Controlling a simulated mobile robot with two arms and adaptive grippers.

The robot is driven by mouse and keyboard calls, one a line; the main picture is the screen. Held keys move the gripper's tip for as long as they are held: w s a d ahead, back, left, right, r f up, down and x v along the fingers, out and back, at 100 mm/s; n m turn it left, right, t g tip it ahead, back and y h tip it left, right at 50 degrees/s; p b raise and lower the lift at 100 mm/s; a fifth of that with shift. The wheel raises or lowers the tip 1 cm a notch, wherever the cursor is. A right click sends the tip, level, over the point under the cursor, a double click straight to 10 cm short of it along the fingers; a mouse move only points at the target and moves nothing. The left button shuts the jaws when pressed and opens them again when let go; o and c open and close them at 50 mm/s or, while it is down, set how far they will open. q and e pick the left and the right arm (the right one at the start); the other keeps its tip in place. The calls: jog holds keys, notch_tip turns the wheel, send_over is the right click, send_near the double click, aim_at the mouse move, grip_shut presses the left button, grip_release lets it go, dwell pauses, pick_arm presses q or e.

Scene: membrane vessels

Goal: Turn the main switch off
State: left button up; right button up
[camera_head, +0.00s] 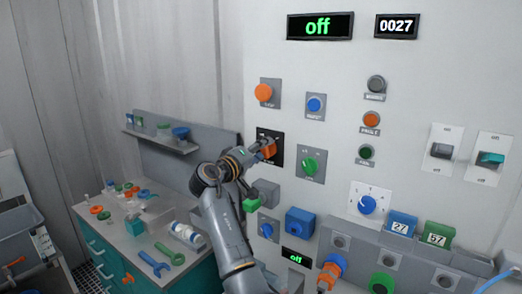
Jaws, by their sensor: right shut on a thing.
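A switch with an orange handle (270,151) sits on a black plate (277,134) on the grey wall panel; I take it for the main switch. My right gripper (262,149) is at this switch, shut on its orange handle. The gripper and wrist hide part of the handle and the plate, so the handle's exact angle is hard to tell. A display (319,26) at the top of the panel reads "off" in green. My left gripper is not in view.
Close by on the panel are an orange button (264,92), a blue button (314,104) and a green knob (309,165). Two toggle switches (441,150) (490,158) are at the right. A workbench (113,235) with tools stands at the left.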

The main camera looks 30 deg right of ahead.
jog(key=n+p, duration=0.1)
jog(key=n, duration=0.3)
jog(key=shift+r+n+p, duration=0.15)
jog(key=shift+n+p, duration=0.2)
jog(key=shift+n, duration=0.05)
dwell(0.4)
jog(key=o, duration=1.1)
jog(key=shift+d, duration=0.1)
jog(key=shift+o, duration=0.3)
jog(key=shift+d+f, duration=0.1)
jog(key=shift+f, duration=0.1)
jog(key=v, duration=1.2)
